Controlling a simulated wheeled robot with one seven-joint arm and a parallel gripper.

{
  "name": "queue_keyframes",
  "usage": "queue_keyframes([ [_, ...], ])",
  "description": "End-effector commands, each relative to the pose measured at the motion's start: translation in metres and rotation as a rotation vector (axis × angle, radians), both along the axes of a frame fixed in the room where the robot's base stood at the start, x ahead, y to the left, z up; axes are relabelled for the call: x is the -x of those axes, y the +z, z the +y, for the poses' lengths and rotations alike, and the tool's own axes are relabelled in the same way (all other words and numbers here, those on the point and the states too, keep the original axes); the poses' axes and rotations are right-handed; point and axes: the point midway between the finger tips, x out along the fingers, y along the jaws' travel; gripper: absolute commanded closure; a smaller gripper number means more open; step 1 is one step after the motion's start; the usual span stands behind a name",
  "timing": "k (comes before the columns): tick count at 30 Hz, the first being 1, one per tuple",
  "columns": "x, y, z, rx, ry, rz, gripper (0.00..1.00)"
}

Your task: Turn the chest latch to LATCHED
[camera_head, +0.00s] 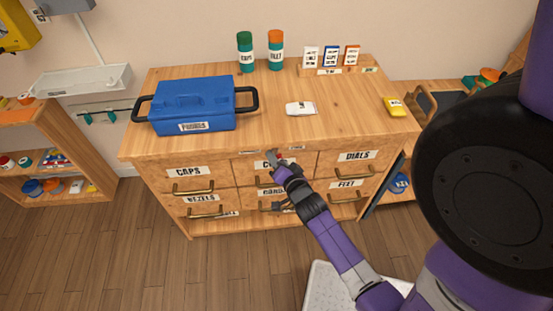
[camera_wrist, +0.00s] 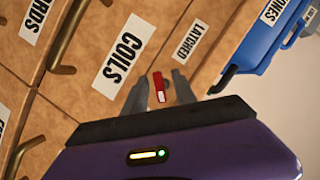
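The wooden chest (camera_head: 215,150) stands against the wall, with labelled drawers in its front. In the wrist view, the small red latch handle (camera_wrist: 159,87) sits on the chest's front edge above the COILS drawer. A white LATCHED label (camera_wrist: 191,41) is beside it, on the side toward the chest top. My gripper (camera_wrist: 160,90) is open, with one grey finger on each side of the red handle and small gaps showing. In the head view my gripper (camera_head: 277,160) is at the chest's upper front middle and partly hides the latch and the COILS label.
A blue toolbox (camera_head: 193,103) stands on the chest top at left, with a white object (camera_head: 300,108) near the middle. Two bottles (camera_head: 246,53) and a card rack (camera_head: 335,70) are at the back. Brass drawer handles (camera_head: 193,189) stick out below.

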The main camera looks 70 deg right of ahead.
Motion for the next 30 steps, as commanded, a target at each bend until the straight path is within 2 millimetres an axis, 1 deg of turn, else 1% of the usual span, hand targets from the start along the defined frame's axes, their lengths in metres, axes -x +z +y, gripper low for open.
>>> queue_keyframes([
  [5, 0.0002, -0.0003, 0.0001, 0.001, 0.0, 0.001, 0.67],
  [8, 0.0003, -0.0003, 0.0001, 0.001, 0.0, 0.001, 0.85],
  [10, 0.0004, -0.0003, 0.0002, 0.001, 0.0, 0.001, 0.99],
  [11, 0.0004, -0.0003, 0.0002, 0.001, 0.0, 0.001, 1.0],
  [22, 0.001, -0.0007, -0.0002, 0.011, -0.001, 0.026, 1.0],
  [26, 0.001, -0.0012, -0.0002, 0.031, -0.002, 0.072, 1.0],
  [30, 0.0015, -0.002, -0.0007, 0.065, -0.003, 0.155, 1.0],
])
